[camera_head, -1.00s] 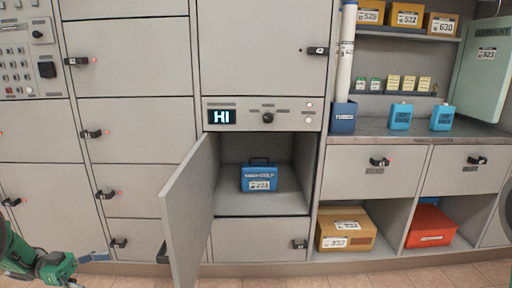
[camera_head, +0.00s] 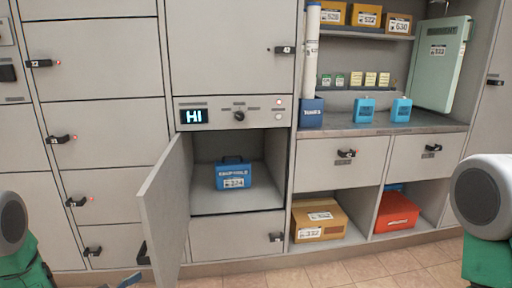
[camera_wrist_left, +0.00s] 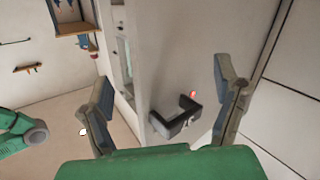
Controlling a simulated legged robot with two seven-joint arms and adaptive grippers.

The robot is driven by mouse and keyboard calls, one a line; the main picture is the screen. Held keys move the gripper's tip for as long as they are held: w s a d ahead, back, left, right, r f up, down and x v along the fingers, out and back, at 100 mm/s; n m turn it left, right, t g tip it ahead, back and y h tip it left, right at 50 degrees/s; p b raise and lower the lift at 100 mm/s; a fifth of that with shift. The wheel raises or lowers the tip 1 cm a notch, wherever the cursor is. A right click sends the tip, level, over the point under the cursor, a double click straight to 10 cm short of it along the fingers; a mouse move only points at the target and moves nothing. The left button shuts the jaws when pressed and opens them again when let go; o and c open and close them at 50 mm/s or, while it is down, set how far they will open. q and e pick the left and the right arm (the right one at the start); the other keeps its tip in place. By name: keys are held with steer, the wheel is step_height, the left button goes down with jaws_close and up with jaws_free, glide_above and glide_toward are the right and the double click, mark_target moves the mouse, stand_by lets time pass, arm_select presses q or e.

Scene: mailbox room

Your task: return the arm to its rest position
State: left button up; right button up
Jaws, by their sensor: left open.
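My left gripper (camera_wrist_left: 163,75) is open in the left wrist view, with its two grey-blue fingers spread wide and nothing held. A black handle (camera_wrist_left: 176,122) with a red light is on a grey locker front beyond the fingers; I see no contact. In the head view my left arm (camera_head: 18,250) is at the lower left edge, and only a fingertip of its gripper (camera_head: 127,281) shows at the bottom. My right arm (camera_head: 484,215) is at the right edge; its gripper is out of view.
The locker door (camera_head: 164,218) stands open, projecting toward me. A blue case (camera_head: 234,173) sits inside the compartment (camera_head: 262,198). Floor (camera_head: 370,277) is free in front.

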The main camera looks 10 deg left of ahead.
arm_select(q)
steer(key=s+d+f+n+g+y, duration=0.3)
steer(key=s+d+f+n+y, duration=0.15)
steer(key=s+d+f, duration=0.2)
steer(key=s+d+f+g+y, duration=0.1)
steer(key=s+d+g+y, duration=0.15)
steer(key=s, duration=0.55)
steer(key=s+d+f+g+y, duration=0.1)
steer(key=s+g, duration=0.2)
steer(key=s, duration=0.5)
steer(key=s+a+r+n+g+y, duration=0.1)
steer(key=s+g, duration=0.1)
steer(key=s, duration=0.5)
steer(key=s+a+r+g+y, duration=0.1)
steer(key=s+r+g+y, duration=0.15)
steer(key=s, duration=0.35)
step_height(320, 180, up, 12)
steer(key=w+d+p, duration=0.1)
steer(key=w+p, duration=0.1)
steer(key=p, duration=1)
steer(key=shift+f+m+h, duration=0.25)
steer(key=shift+m+h, duration=0.1)
steer(key=shift+h, duration=0.1)
arm_select(e)
step_height(320, 180, up, 12)
steer(key=shift+d, duration=0.25)
